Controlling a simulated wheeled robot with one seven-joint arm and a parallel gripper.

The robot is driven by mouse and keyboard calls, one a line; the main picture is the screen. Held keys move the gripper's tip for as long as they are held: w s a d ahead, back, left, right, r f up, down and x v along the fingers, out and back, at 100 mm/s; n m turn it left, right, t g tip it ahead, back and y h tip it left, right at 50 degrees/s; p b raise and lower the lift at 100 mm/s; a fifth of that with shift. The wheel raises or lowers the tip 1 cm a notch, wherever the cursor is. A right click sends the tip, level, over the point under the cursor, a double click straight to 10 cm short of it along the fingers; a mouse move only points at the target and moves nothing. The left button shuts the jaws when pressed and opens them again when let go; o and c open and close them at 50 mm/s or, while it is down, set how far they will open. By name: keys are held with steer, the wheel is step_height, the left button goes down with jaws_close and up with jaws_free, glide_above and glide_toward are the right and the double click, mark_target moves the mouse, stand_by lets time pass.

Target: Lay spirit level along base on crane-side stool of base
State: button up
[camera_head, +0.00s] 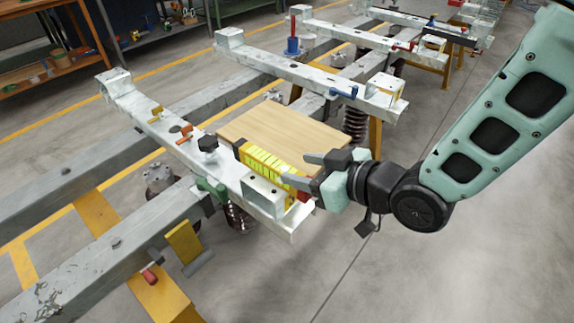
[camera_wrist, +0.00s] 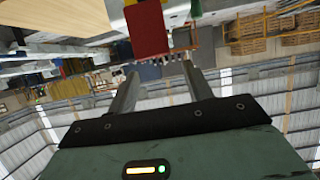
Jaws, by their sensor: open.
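A yellow bar with pale green-yellow stripes (camera_head: 266,163), which looks like the spirit level, lies at the near end of the closest white base beam (camera_head: 225,172). It is beside the box-shaped stool (camera_head: 263,194) and along the edge of a wooden board. My gripper (camera_head: 297,168) is open, its two fingers apart at the bar's right end, partly hiding it. A red piece (camera_head: 303,196) shows just below the fingers. I cannot tell whether anything touches.
The wooden board (camera_head: 285,127) lies between this beam and a second one behind it. A black knob (camera_head: 208,144) and a green clamp (camera_head: 212,188) sit on the near beam. Another stool (camera_head: 115,80) stands at its far end. Open floor lies at the lower right.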

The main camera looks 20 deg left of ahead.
steer(key=v, duration=0.6)
steer(key=s+d+m+g+h, duration=0.1)
steer(key=d+m+h, duration=0.2)
steer(key=d+h, duration=0.45)
steer(key=s+d+r+m+g+h, duration=0.2)
steer(key=s+d+r+g+h, duration=0.1)
steer(key=s+d, duration=0.7)
steer(key=shift+s+r+m+g+h, duration=0.15)
steer(key=shift+s+m+g+h, duration=0.25)
steer(key=shift+s+g+h, duration=0.4)
steer(key=shift+d, duration=0.1)
